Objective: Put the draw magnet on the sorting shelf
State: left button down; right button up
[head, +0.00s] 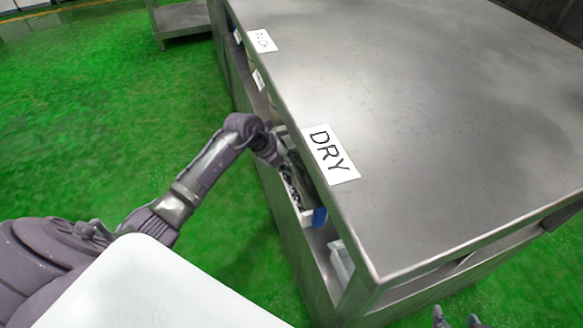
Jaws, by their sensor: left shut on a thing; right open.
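The sorting shelf is a metal unit with a broad top (440,110) and open compartments on its left side. Its front label reads DRY (330,153). My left gripper (284,163) reaches in under the top edge beside this label, at an open white bin (306,217). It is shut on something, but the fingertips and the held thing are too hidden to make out. I cannot pick out the draw magnet for certain. My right gripper (456,317) is open and empty at the bottom edge, near the shelf's near corner.
The white bin holds small dark things and has a blue piece (319,217) at its near end. A clear bin (341,262) sits nearer in the shelf. More labels (262,41) mark farther compartments. A low metal stand (182,20) is at the back. The green floor is clear.

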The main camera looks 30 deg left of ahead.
pick_arm(q)
jog(key=c, duration=0.9)
grip_release()
jog(key=shift+f, duration=0.15)
jog(key=shift+c, duration=0.2)
pick_arm(e)
jog(key=shift+w+a+r, duration=0.1)
jog(key=shift+w+r, duration=0.15)
jog(key=shift+w, duration=0.05)
